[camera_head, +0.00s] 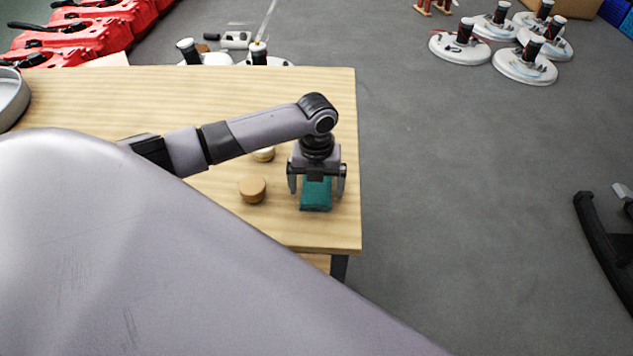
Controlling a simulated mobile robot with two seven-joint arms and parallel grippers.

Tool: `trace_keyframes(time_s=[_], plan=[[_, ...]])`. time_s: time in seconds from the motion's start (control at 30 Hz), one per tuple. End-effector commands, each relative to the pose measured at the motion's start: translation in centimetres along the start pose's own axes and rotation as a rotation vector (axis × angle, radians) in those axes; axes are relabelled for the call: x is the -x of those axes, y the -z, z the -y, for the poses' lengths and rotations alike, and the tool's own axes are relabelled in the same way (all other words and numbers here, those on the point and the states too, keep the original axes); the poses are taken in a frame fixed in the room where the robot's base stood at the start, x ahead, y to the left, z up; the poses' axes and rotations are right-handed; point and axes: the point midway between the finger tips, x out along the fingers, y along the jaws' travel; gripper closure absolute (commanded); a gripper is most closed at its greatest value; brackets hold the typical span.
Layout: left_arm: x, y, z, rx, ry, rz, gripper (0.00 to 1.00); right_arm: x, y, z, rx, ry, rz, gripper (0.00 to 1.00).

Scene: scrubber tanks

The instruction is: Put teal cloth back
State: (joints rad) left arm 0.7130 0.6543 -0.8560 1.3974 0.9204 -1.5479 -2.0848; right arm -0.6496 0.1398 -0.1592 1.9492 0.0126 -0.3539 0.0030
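The teal cloth (315,204) is a small folded-looking block on the wooden table (230,225), near its right edge. My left gripper (316,192) points down over the cloth, with one finger on each side of it. The fingers are spread, and a narrow gap seems to show between them and the cloth. The gripper body hides the cloth's far part. I cannot tell how high the fingertips are above the table. My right gripper does not show.
A tan round piece (252,189) lies left of the cloth, with a paler round piece (264,154) behind it. A grey round dish (10,97) is at the table's left. Several white disc machines (525,66) and red tanks (75,38) stand beyond.

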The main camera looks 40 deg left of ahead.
Motion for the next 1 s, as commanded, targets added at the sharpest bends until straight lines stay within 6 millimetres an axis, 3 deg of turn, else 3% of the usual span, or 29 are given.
trace_keyframes(time_s=[0.37,0.47,0.8,1.0], plan=[[0.6,0.0,0.1,-0.001,0.002,0.002,0.01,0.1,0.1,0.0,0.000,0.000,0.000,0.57],[1.9,-0.1,0.1,0.000,0.003,0.003,0.01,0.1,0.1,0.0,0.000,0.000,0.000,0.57],[9.1,-0.1,0.1,-0.001,0.003,0.003,0.01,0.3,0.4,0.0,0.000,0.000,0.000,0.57],[11.7,-0.1,0.1,0.002,0.002,0.002,0.01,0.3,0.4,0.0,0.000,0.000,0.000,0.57]])
